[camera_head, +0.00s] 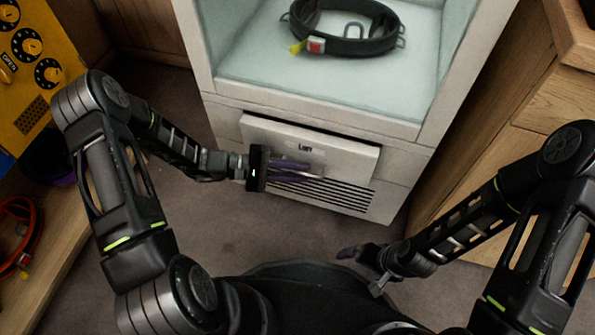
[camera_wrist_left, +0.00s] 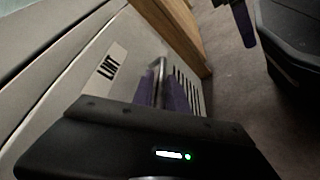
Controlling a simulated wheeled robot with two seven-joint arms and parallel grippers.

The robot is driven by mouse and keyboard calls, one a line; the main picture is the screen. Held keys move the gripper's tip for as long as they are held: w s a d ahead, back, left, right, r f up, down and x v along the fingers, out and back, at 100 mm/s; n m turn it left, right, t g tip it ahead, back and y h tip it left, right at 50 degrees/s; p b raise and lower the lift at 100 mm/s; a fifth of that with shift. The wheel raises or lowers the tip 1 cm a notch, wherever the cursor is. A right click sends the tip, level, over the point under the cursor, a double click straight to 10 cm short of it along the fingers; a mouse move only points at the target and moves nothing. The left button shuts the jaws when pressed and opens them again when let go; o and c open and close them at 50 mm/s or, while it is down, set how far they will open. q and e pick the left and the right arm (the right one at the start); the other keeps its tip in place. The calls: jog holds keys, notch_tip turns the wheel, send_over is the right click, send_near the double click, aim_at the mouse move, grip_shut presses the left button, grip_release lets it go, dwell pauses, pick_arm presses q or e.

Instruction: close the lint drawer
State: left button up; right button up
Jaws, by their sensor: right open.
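The lint drawer (camera_head: 348,159) is a pale labelled front low on the white cabinet. It stands out from the cabinet face, with a dark gap along its top edge. It also shows in the left wrist view (camera_wrist_left: 82,92). My left gripper (camera_head: 308,172) is at the drawer front. Its purple fingers lie close together on either side of a metal bar handle (camera_wrist_left: 158,72) and look shut on it; the contact is partly hidden by the gripper body. My right gripper (camera_head: 352,270) is open and empty, low in the head view and away from the drawer.
A black belt or collar (camera_head: 345,45) lies in the compartment above the drawer. Wooden furniture (camera_head: 540,105) stands close on the right. A yellow panel with dials (camera_head: 35,65) and a wooden bench (camera_head: 45,255) are on the left. Carpet (camera_head: 240,235) is clear before the drawer.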

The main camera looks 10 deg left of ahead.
pick_arm(q)
grip_shut()
dwell(1.4)
